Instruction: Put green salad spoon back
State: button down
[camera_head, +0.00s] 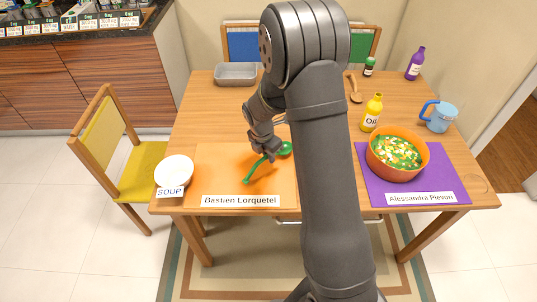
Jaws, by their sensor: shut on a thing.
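The green salad spoon (254,169) is above or on the orange placemat (222,169), tilted, with its thin handle toward the lower left and its bowl end (286,149) toward the upper right. My gripper (267,153) is shut on the spoon near its middle. I cannot tell whether the spoon touches the mat. My own arm crosses the middle of the picture and hides part of the table behind it.
A salad bowl (392,165) stands on the purple placemat (451,169) at right. A yellow oil bottle (372,114), blue pitcher (441,118), purple bottle (415,64), wooden spoon (354,90), grey tray (236,74) and white soup bowl (174,169) surround it. The table's left middle is clear.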

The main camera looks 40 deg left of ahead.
jog(key=shift+f, duration=0.75)
jog(key=c, duration=1.4)
grip_release()
jog(key=shift+o, duration=0.2)
notch_tip(320, 180, up, 17)
jog(key=s+a, duration=0.1)
jog(key=s, duration=0.1)
jog(key=shift+s+r, duration=0.15)
jog(key=shift+s, duration=0.05)
jog(key=shift+a, duration=0.1)
jog(key=f, duration=0.5)
jog(key=w+f, duration=0.1)
jog(key=f, duration=0.5)
jog(key=w+d+f, duration=0.1)
jog(key=f, duration=0.5)
jog(key=shift+w+f, duration=0.1)
jog(key=shift+w, duration=0.1)
jog(key=shift+d, duration=0.1)
